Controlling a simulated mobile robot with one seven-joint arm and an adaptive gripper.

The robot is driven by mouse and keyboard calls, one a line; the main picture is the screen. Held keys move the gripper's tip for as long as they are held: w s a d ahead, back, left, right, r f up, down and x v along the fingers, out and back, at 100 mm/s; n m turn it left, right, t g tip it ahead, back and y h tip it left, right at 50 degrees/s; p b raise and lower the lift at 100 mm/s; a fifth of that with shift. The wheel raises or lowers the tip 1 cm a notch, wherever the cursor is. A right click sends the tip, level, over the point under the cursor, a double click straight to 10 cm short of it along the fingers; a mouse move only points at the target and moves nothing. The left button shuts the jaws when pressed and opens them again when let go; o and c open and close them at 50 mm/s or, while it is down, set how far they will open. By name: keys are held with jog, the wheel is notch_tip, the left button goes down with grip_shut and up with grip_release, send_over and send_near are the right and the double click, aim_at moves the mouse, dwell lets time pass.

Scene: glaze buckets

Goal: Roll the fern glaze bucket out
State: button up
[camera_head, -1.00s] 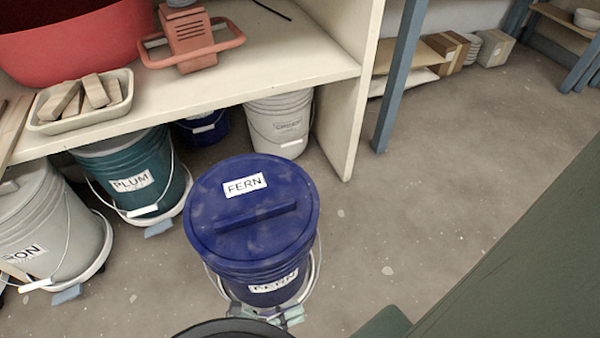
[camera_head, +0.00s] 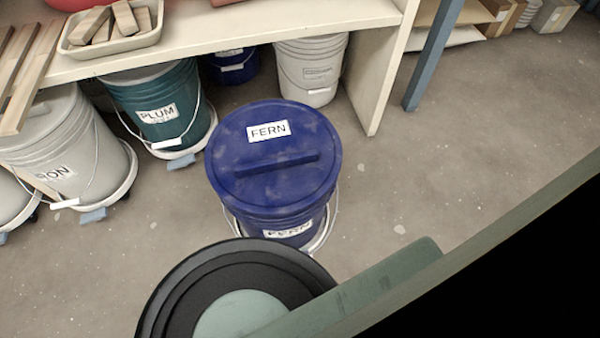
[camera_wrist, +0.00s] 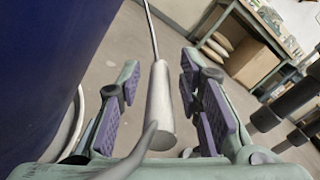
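The fern bucket (camera_head: 273,190) is deep blue, with a blue lid and white FERN labels. It stands upright on a pale wheeled base (camera_head: 325,232) on the open floor, in front of the shelf in the head view. In the wrist view its blue side (camera_wrist: 50,60) fills the left. The bucket's pale handle grip (camera_wrist: 160,108) hangs on its wire between my gripper's (camera_wrist: 158,75) purple-padded fingers. Gaps show on both sides of the grip, so the fingers are open around it. In the head view my arm hides the gripper.
The plum bucket (camera_head: 160,105), a grey bucket (camera_head: 75,145) and a cream bucket (camera_head: 312,72) stand under the shelf (camera_head: 250,35). The shelf's end panel (camera_head: 385,85) is behind and right of the fern bucket. Floor (camera_head: 460,170) to the right is clear.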

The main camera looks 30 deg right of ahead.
jog(key=v, duration=1.2)
dwell(0.5)
